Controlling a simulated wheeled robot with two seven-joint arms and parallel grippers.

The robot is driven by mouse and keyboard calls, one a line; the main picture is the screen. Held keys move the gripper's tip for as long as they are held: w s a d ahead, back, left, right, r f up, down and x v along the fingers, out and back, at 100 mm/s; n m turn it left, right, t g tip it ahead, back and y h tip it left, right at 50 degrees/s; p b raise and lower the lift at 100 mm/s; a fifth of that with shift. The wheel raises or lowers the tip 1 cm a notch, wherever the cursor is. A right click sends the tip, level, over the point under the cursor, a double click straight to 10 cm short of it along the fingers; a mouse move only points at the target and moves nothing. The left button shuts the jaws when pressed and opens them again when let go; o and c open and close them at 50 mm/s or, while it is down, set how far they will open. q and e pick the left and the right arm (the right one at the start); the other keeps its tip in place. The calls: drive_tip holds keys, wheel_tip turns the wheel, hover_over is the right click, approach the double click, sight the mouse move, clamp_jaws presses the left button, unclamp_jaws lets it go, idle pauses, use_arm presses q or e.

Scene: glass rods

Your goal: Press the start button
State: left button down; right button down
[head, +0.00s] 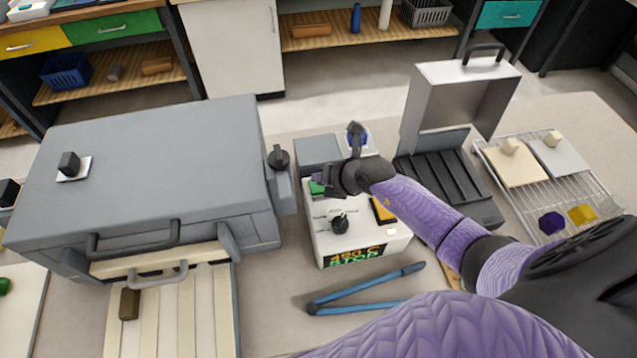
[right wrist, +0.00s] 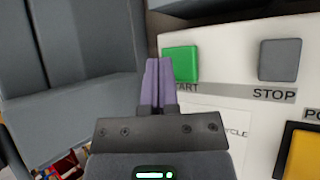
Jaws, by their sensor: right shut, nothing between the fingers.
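The white control box (head: 312,215) stands in the middle of the table, with a lit display (head: 355,256) on its front that seems to read 450 C and STOP. The green start button (right wrist: 180,64) sits above a partly covered START label in the right wrist view; in the head view its green top (head: 316,188) shows beside my gripper. My right gripper (right wrist: 158,66) is shut and empty. Its fingertips appear just left of the green button, overlapping its lower left edge in the picture; I cannot tell whether they touch. My left gripper is out of view.
A grey STOP button (right wrist: 280,60) is right of the green one. A black knob (head: 340,223) and a yellow button (head: 383,210) share the box. A large grey furnace (head: 160,150) stands left. Blue tongs (head: 365,288) lie in front. A wire rack (head: 530,205) is right.

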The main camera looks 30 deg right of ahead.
drive_tip(key=shift+f, duration=0.2)
idle(0.4)
drive_tip(key=shift+f, duration=0.25)
